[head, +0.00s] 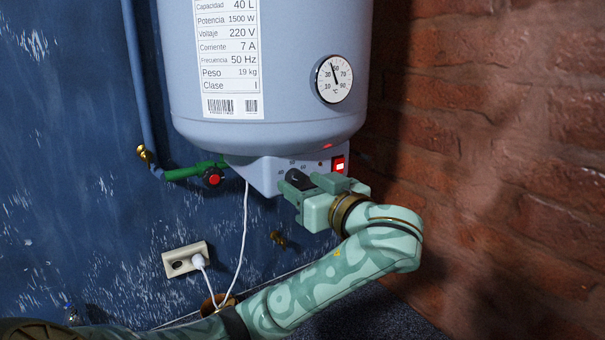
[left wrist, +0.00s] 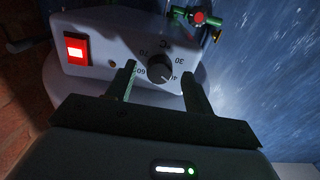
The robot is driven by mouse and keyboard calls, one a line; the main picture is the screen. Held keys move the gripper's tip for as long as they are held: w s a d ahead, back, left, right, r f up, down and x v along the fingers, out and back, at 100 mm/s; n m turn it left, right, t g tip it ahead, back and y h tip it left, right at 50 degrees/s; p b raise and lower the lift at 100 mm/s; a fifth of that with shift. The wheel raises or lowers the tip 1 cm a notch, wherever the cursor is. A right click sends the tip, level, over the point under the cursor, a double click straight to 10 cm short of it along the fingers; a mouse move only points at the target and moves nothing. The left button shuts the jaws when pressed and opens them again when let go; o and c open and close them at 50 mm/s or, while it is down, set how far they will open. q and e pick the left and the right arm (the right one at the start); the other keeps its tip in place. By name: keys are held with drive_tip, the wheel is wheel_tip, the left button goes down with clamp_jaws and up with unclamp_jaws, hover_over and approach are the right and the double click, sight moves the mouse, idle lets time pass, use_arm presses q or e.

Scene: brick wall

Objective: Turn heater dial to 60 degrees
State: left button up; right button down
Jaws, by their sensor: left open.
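The heater dial (left wrist: 160,69) is a round black knob on the white control panel (left wrist: 102,60) under the water heater (head: 270,100). In the left wrist view, its white mark appears to point toward the 40 label. The dial also shows in the head view (head: 295,177), partly hidden by my gripper. My left gripper (head: 306,184) is open. In the left wrist view its two dark fingers (left wrist: 160,82) stand on either side of the dial, with gaps visible, so they seem apart from it. My right gripper is not in view.
A lit red switch (head: 339,164) sits beside the dial. A round gauge (head: 334,79) on the tank reads near 50. A green pipe with a red valve (head: 212,177), a white cable (head: 243,235) and a wall socket (head: 187,260) are left. A brick wall (head: 500,150) stands right.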

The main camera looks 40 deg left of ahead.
use_arm(q)
drive_tip(key=shift+w+a+f, duration=0.1)
drive_tip(key=shift+w+a, duration=0.05)
drive_tip(key=shift+a, duration=0.3)
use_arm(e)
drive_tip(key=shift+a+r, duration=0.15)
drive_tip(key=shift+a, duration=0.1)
